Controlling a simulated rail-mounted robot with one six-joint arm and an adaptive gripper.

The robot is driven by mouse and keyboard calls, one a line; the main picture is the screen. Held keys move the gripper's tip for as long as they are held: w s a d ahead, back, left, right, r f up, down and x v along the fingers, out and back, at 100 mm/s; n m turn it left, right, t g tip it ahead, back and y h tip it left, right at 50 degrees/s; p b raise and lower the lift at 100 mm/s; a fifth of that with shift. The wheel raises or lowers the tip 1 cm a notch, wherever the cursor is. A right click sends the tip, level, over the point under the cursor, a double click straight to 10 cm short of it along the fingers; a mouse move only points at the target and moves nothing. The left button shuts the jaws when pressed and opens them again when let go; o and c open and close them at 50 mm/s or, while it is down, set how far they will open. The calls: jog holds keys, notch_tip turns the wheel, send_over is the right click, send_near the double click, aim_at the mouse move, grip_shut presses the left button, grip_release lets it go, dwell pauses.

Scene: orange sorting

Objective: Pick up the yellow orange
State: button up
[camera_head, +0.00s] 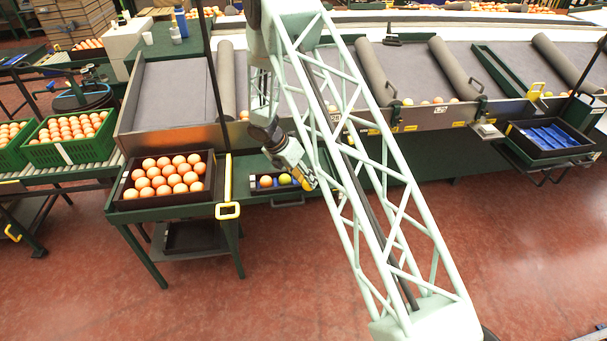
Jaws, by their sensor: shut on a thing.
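A small dark tray (254,189) sits at the front of the sorting bench. In it are an orange-coloured fruit (266,181) at the left and a yellow-green fruit (284,179) beside it. My gripper (307,182) is at the right end of this tray, pointing down and to the right. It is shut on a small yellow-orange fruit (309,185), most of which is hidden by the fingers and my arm. Whether this fruit still touches the tray cannot be told.
Green crates (65,152) of oranges stand farther left. A black tray with a blue insert (550,137) is at the right. The red floor in front is clear.

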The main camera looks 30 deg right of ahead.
aim_at(308, 188)
jog(key=shift+s+a+r, duration=0.1)
jog(key=shift+s+a, duration=0.1)
jog(key=shift+s, duration=0.55)
jog(key=shift+s+a+r, duration=0.1)
jog(key=shift+s+a, duration=0.05)
jog(key=shift+s, duration=0.6)
jog(key=shift+s+a, duration=0.2)
jog(key=shift+s, duration=0.55)
